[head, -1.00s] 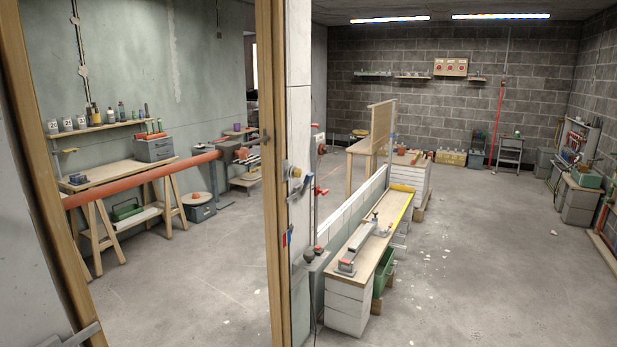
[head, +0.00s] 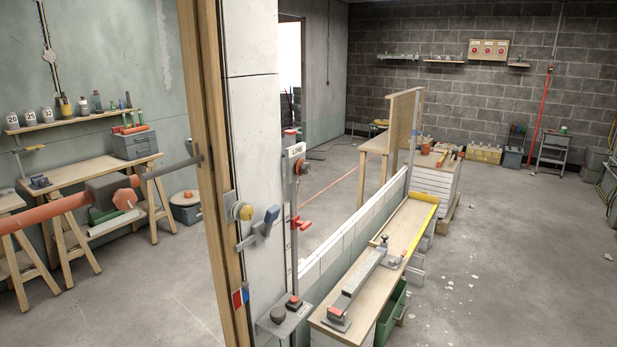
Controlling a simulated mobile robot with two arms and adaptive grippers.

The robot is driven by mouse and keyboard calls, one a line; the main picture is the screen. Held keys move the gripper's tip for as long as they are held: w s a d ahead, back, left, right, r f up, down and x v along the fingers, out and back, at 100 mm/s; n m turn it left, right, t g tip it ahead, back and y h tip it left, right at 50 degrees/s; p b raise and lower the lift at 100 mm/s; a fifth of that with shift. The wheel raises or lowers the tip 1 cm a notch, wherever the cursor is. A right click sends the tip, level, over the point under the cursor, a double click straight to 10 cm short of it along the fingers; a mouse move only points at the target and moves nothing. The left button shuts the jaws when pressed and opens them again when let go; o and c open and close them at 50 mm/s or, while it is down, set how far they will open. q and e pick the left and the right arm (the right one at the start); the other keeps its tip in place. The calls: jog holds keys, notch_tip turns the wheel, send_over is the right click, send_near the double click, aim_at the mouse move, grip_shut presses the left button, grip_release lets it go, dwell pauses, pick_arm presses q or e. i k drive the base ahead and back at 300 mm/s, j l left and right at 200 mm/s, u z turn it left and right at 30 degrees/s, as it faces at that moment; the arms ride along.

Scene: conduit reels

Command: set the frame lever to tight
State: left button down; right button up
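A small red, white and blue plate (head: 240,298) is lower down. No "tight" mark is readable. An orange bar (head: 40,212) with a grey block (head: 108,188) and an orange knob (head: 125,199) reaches towards the post. Neither of my grippers is in view.
A grey stand with a sign (head: 296,151) and red clamps (head: 301,223) stands right of the lever. A bench (head: 385,235) with a grey tool (head: 357,280) runs along the low wall. Open floor (head: 500,240) lies to the right.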

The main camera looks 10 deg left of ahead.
aim_at(273, 213)
jog(key=i+l, duration=0.15)
jog(key=i, duration=0.2)
jog(key=i+l, duration=0.15)
jog(key=i, duration=0.25)
jog(key=i+l, duration=0.2)
jog(key=i, duration=0.15)
jog(key=z, duration=0.05)
